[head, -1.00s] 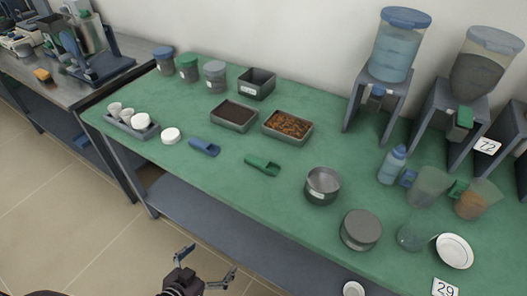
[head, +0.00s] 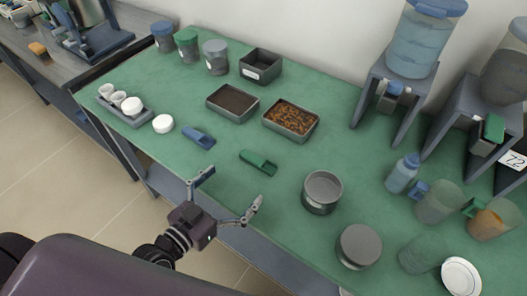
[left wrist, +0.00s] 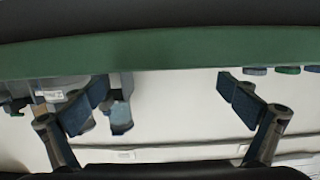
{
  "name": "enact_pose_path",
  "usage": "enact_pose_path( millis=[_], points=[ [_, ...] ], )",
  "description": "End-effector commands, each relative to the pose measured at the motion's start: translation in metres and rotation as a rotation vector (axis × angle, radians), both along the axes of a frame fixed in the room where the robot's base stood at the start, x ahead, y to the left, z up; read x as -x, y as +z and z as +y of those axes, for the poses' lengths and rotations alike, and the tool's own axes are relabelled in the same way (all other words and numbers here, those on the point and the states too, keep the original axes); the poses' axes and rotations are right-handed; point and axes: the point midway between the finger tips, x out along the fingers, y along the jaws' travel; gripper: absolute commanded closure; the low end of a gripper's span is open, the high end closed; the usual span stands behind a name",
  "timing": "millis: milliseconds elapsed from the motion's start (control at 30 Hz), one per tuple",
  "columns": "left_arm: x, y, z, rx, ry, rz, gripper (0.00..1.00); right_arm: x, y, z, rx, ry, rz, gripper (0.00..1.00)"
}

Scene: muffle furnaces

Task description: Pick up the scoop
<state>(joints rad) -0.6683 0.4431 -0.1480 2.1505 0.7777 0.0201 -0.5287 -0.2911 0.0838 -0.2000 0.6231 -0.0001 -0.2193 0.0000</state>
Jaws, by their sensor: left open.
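A green scoop (head: 259,162) lies on the green table mat, near the middle of the front half. A blue scoop (head: 198,137) lies to its left, nearer the white cups. My left gripper (head: 229,188) is open and empty, with its fingers spread, at the front edge of the table just in front of the two scoops. In the left wrist view its fingers (left wrist: 163,97) are wide apart with nothing between them, and neither scoop can be made out there. My right gripper is not in view.
Behind the scoops stand a tray of dark grains (head: 232,103) and a tray of brown pieces (head: 291,119). A metal pot (head: 322,192) is to the right, and a white round lid (head: 162,124) to the left. The mat around the green scoop is clear.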

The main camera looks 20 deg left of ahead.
Motion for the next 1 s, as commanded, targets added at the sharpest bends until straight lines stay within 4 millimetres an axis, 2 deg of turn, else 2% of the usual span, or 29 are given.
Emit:
enact_pose_path(
  millis=[100, 200, 400, 500, 733, 1000],
  points=[
    [-0.005, -0.001, -0.001, 0.000, 0.002, -0.002, 0.00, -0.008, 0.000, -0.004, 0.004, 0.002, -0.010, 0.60],
    [-0.014, -0.002, -0.004, 0.001, 0.003, -0.003, 0.00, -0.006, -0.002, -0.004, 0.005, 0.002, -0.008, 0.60],
    [-0.030, -0.005, -0.010, 0.000, 0.002, -0.001, 0.00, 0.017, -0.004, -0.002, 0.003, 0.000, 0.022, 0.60],
    [-0.042, -0.007, -0.014, 0.002, 0.003, -0.002, 0.00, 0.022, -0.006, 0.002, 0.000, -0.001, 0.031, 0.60],
    [-0.068, -0.011, -0.024, 0.001, 0.001, -0.001, 0.00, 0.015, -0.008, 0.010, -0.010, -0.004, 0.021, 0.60],
    [-0.072, -0.012, -0.026, 0.000, 0.000, 0.001, 0.00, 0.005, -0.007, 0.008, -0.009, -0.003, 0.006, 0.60]
  ],
)
